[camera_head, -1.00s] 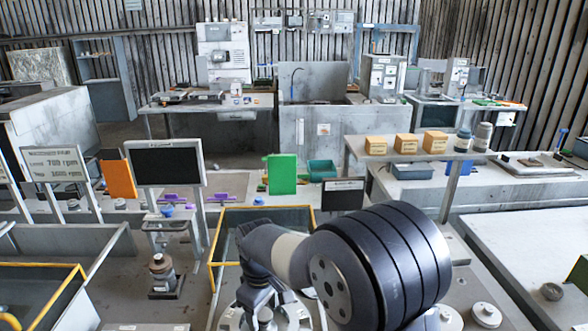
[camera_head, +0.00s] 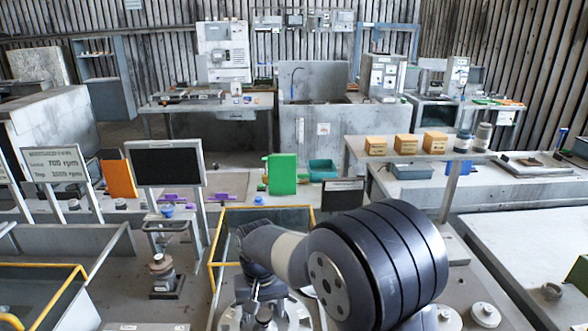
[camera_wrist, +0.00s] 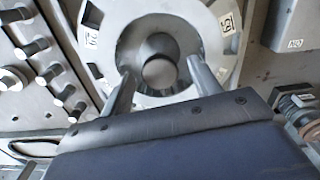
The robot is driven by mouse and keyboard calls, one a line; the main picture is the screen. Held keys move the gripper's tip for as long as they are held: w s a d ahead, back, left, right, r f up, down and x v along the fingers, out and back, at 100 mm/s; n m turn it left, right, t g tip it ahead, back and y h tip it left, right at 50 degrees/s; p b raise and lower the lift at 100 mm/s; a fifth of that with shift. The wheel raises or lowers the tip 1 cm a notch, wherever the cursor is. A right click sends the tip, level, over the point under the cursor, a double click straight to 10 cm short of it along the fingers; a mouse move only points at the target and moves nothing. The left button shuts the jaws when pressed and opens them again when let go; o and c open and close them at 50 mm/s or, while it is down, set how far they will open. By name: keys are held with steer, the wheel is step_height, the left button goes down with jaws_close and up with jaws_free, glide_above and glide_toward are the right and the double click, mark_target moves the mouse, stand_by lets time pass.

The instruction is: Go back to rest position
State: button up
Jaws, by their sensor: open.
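My gripper (camera_wrist: 158,85) is open in the wrist view. Its two fingers are spread apart over a round grey housing (camera_wrist: 100,20) with a dark central opening and number labels on its rim. A rounded metal part (camera_wrist: 158,72) shows in that opening, between the fingers; I cannot tell whether the fingers touch anything. In the head view my gripper (camera_head: 262,300) points down over the same pale round housing (camera_head: 292,318) at the bottom centre. My dark arm link covers part of the view to its right.
A yellow-edged frame (camera_head: 214,250) stands just behind and left of my arm. Pegs (camera_wrist: 38,47) lie left in the wrist view. A black screen (camera_head: 168,167), a green panel (camera_head: 282,174) and a shelf with orange boxes (camera_head: 436,142) stand farther back.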

steer(key=m, duration=0.2)
steer(key=shift+m, duration=0.4)
steer(key=shift+r, duration=0.85)
